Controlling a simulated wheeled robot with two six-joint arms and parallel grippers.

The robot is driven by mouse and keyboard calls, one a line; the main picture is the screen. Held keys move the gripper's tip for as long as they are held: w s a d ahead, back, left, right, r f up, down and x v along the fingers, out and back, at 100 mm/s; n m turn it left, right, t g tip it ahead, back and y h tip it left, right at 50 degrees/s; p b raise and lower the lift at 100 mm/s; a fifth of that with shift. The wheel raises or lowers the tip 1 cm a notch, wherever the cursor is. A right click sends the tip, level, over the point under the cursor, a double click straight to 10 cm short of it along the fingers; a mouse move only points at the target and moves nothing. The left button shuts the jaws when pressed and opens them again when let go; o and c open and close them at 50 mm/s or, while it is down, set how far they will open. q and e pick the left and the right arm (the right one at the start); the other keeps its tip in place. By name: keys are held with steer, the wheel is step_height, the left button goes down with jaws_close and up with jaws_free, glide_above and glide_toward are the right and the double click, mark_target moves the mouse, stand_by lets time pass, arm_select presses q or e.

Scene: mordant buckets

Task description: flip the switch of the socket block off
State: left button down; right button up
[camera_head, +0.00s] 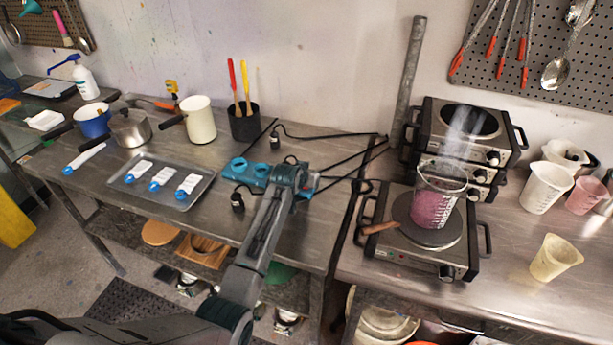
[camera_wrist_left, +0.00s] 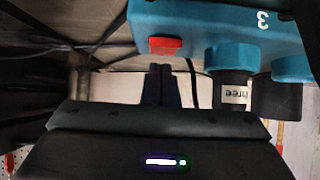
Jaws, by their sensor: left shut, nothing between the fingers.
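The blue socket block (camera_head: 237,166) lies on the left table near its right end, partly behind my left arm. In the left wrist view the block (camera_wrist_left: 200,16) fills the top, marked with a white 3. Its red switch (camera_wrist_left: 165,46) shows at the lower left edge of the block. My left gripper (camera_wrist_left: 165,72) is shut and empty, its dark fingertips just below the switch in the picture. I cannot tell whether they touch it. In the head view my left gripper (camera_head: 300,184) is over the block's right end and hides the switch. My right gripper is not in view.
A black plug (camera_wrist_left: 232,92) with a part-hidden label sits in a socket beside the switch. Black cables (camera_head: 340,170) run to the right. A tray (camera_head: 162,184) and a cup of utensils (camera_head: 244,122) stand nearby. A hotplate (camera_head: 428,236) bears a steaming beaker (camera_head: 434,205).

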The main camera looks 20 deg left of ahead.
arm_select(q)
steer(key=shift+r, duration=0.1)
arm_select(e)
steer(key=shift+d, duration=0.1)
arm_select(q)
steer(key=r+p, duration=0.2)
steer(key=r, duration=0.1)
steer(key=r+p, duration=0.1)
steer(key=shift+w+r+p, duration=0.15)
steer(key=shift+w+p, duration=0.2)
steer(key=shift+p, duration=0.05)
steer(key=shift+s+r+b, duration=0.1)
steer(key=shift+s+b, duration=0.4)
steer(key=shift+b, duration=0.1)
steer(key=s+r+b, duration=0.2)
steer(key=s+r, duration=0.3)
steer(key=r, duration=0.2)
steer(key=shift+s, duration=0.2)
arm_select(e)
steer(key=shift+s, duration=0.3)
arm_select(q)
steer(key=shift+a, duration=0.1)
